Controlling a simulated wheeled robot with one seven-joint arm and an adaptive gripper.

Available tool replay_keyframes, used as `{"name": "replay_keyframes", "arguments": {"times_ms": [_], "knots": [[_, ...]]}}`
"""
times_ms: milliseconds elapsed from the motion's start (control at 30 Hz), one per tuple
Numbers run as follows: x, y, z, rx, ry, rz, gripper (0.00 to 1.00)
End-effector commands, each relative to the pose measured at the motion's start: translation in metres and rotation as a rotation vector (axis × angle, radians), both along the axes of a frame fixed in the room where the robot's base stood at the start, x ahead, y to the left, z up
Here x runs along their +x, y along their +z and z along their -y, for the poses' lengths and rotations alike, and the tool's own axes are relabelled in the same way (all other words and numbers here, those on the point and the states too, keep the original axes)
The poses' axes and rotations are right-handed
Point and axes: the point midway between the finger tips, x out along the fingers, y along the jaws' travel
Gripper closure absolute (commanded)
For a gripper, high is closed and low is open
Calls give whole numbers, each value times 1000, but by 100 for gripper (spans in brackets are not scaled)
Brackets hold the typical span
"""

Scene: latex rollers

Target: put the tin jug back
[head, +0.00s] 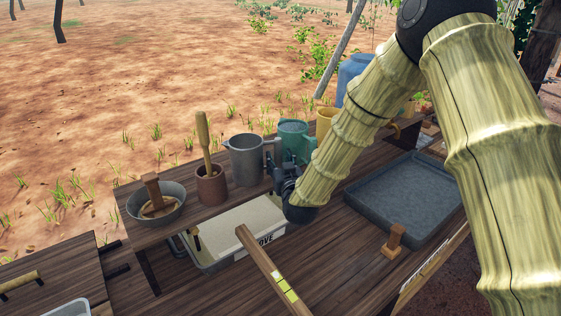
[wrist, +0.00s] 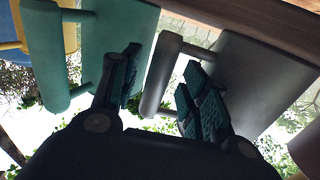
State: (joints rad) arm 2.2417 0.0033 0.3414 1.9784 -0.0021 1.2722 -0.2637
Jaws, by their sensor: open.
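The grey tin jug (head: 246,160) stands upright on the raised wooden shelf, between a brown pot and a green jug (head: 294,138). My gripper (head: 273,165) is at the tin jug's right side, by its handle. In the wrist view the grey jug (wrist: 255,75) fills the right side and its handle (wrist: 158,75) lies between my two spread fingers (wrist: 162,66). The fingers look apart from the handle, though exact contact is hard to tell. The green jug (wrist: 115,45) is close beside the left finger.
A brown pot (head: 211,187) with a wooden pestle and a grey bowl (head: 170,212) stand left on the shelf. A yellow jug (head: 325,120) is behind my arm. Below are a white bin (head: 225,255) and a grey tray (head: 425,185).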

Motion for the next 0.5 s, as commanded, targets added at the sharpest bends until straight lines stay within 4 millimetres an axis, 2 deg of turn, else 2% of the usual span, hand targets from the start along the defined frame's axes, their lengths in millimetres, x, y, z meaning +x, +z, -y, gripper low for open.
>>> {"name": "replay_keyframes", "arguments": {"times_ms": [67, 167, 500], "knots": [[0, 4, 0, 0, 0, 0, 55], [-12, -1, 2, 0, 1, -2, 55], [-71, -1, 16, 0, 0, -1, 55]]}}
